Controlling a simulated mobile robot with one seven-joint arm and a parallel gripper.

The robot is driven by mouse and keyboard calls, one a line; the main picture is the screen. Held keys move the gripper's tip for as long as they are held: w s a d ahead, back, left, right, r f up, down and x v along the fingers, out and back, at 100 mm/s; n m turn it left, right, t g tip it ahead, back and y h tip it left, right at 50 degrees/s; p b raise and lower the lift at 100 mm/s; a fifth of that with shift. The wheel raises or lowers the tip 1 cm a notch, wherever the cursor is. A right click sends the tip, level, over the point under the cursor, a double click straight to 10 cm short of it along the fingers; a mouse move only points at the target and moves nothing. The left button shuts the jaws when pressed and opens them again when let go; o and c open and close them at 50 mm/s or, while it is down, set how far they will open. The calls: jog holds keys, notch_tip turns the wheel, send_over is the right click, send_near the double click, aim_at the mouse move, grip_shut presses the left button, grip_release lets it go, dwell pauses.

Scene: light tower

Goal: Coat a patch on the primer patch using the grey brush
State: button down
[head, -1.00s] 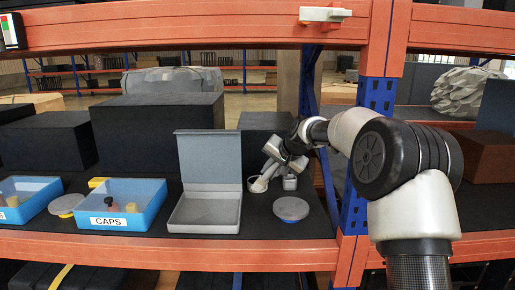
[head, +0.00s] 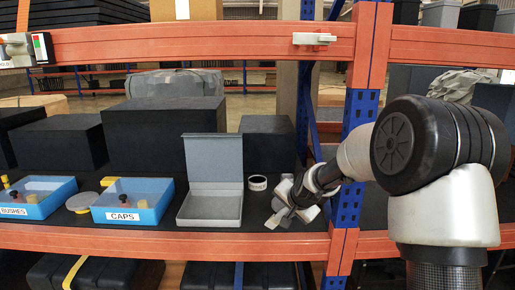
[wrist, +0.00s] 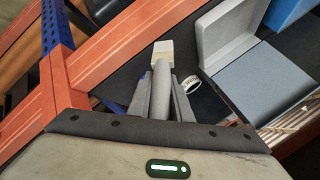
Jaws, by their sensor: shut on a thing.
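My gripper (head: 285,207) is low over the dark shelf, right of the open grey box. In the wrist view my gripper (wrist: 162,88) is shut on the grey brush (wrist: 161,98), with a finger on each side of its handle. The brush's pale, squared head (wrist: 163,51) points away from the palm, past the fingertips. In the head view a light tip (head: 272,221) shows below the gripper. I cannot pick out the primer patch; the gripper covers part of the shelf there. Whether the brush touches anything is unclear.
The open grey box (head: 213,208) stands left of my gripper, with a white ring-shaped roll (head: 258,183) between them. Blue CAPS (head: 153,213) and bushes (head: 13,208) bins are farther left. The orange shelf edge (head: 190,236) and blue post (head: 347,205) are close.

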jog(key=s+d+m+h+p, duration=0.1)
jog(key=s+d, duration=0.1)
jog(key=s, duration=0.7)
jog(key=s+d+f+m+h+p, duration=0.1)
jog(key=s+d+p, duration=0.1)
jog(key=s, duration=0.8)
jog(key=shift+d+m, duration=0.4)
jog(key=shift+d, duration=0.3)
jog(key=shift+a, duration=0.1)
